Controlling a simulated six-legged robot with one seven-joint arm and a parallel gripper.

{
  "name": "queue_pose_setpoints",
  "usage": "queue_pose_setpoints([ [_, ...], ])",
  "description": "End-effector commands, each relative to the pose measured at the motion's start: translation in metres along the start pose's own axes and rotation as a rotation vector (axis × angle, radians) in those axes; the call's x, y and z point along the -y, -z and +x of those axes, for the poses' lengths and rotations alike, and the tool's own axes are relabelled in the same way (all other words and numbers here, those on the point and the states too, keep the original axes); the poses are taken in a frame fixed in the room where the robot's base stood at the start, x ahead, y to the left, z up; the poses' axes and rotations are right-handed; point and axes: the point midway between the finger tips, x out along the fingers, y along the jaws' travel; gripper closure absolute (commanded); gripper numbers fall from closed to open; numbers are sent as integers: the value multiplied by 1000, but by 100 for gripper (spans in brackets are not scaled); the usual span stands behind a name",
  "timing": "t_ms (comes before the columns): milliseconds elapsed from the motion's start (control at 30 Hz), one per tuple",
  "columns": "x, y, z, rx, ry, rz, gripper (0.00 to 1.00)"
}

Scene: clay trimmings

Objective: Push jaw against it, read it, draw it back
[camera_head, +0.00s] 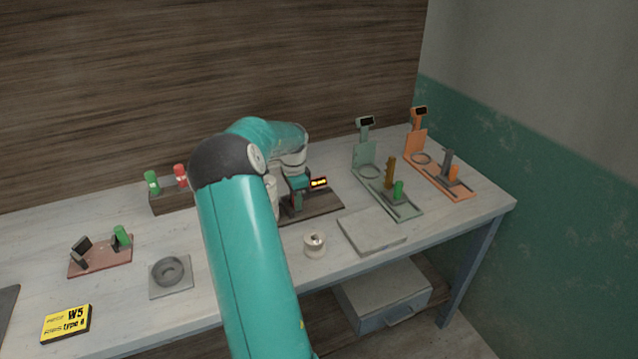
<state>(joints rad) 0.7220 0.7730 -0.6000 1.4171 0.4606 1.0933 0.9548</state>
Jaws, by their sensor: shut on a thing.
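A dark measuring stand (325,205) lies on the bench behind my arm. Its small display (318,183) is lit with orange characters too small to read. My gripper (297,197) is low over this stand, shut on what seems to be its sliding jaw, which is mostly hidden by the fingers. A pale piece (271,187) shows just left of the gripper, partly hidden by my arm; I cannot tell whether the jaw touches it. A green stand (367,158) and an orange stand (415,143), each with a dark display, stand to the right.
A cream spool-like piece (314,244) and a grey slab (371,231) lie in front. To the left are a grey dish block (171,272), a reddish plate with clips (100,257), a yellow W5 card (66,324) and a wooden rack (172,200) with green and red pieces.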

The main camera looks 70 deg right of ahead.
Motion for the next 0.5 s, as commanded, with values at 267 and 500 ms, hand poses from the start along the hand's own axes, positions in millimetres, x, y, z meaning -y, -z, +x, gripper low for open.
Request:
queue_pose_setpoints([
  [267, 1, 3, 0, -1, 2, 0, 98],
  [500, 1, 6, 0, -1, 2, 0, 98],
])
